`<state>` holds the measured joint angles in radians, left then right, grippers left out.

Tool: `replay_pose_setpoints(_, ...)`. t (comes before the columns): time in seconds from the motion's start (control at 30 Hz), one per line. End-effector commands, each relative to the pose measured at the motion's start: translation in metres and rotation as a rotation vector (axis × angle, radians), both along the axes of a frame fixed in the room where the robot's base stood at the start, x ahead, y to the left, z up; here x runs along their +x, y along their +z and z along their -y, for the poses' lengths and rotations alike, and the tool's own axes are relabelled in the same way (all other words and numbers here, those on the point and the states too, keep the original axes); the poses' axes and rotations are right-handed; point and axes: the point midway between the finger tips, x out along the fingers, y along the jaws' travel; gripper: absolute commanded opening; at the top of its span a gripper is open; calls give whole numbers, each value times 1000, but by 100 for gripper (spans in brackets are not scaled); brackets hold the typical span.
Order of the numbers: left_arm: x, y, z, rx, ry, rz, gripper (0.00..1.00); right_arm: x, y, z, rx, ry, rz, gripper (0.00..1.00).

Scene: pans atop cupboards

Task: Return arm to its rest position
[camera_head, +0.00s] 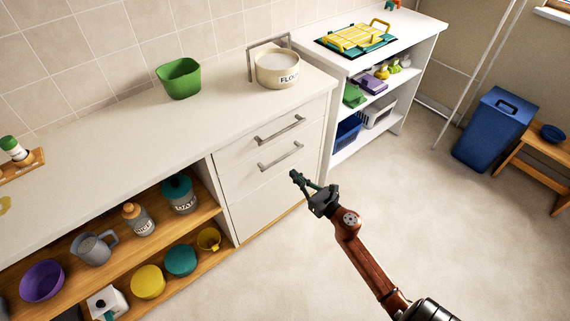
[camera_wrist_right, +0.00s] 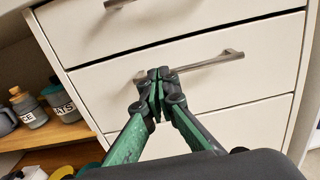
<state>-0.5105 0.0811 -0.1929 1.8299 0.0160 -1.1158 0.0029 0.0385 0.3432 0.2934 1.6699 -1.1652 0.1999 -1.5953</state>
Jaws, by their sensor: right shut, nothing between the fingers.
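My right arm comes in from the bottom right in the head view. Its gripper (camera_head: 297,176) hangs in the air in front of the white drawer unit, over the floor. In the right wrist view the green and black fingers (camera_wrist_right: 158,76) are together, with nothing between them. They appear in front of a drawer handle (camera_wrist_right: 215,62); whether they touch it is unclear, but in the head view they look apart from it. The drawers look closed. My left gripper does not show.
The counter (camera_head: 130,125) holds a green container (camera_head: 179,79) and a flour pot (camera_head: 278,70). Open shelves below hold jars and bowls. A white shelf unit (camera_head: 420,38) stands behind, and a blue bin (camera_head: 488,130) stands at right. The floor (camera_head: 420,210) around my right arm is clear.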

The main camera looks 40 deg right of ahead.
Motion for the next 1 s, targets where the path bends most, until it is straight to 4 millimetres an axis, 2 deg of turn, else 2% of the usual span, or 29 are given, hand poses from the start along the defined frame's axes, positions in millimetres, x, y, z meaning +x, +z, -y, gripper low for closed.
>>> replay_pose_setpoints(0.3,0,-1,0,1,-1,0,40,-5,-1,2,10,-6,-1,0)
replay_pose_setpoints(0.37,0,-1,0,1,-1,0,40,-9,-8,4,58,-23,-7,0)
replay_pose_setpoints(0.43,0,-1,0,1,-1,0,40,-19,-24,10,188,-70,-22,0)
replay_pose_setpoints(0.57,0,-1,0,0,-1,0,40,-58,-85,28,608,-249,-67,0)
replay_pose_setpoints(0.73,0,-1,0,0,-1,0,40,-130,-184,35,1159,-556,-119,0)
replay_pose_setpoints(0.87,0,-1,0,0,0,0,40,-192,-254,21,1488,-811,-142,0)
replay_pose_setpoints(0.9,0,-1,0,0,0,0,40,-213,-275,14,1577,-896,-147,0)
replay_pose_setpoints(1.0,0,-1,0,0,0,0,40,-266,-320,-9,1770,-1113,-150,0)
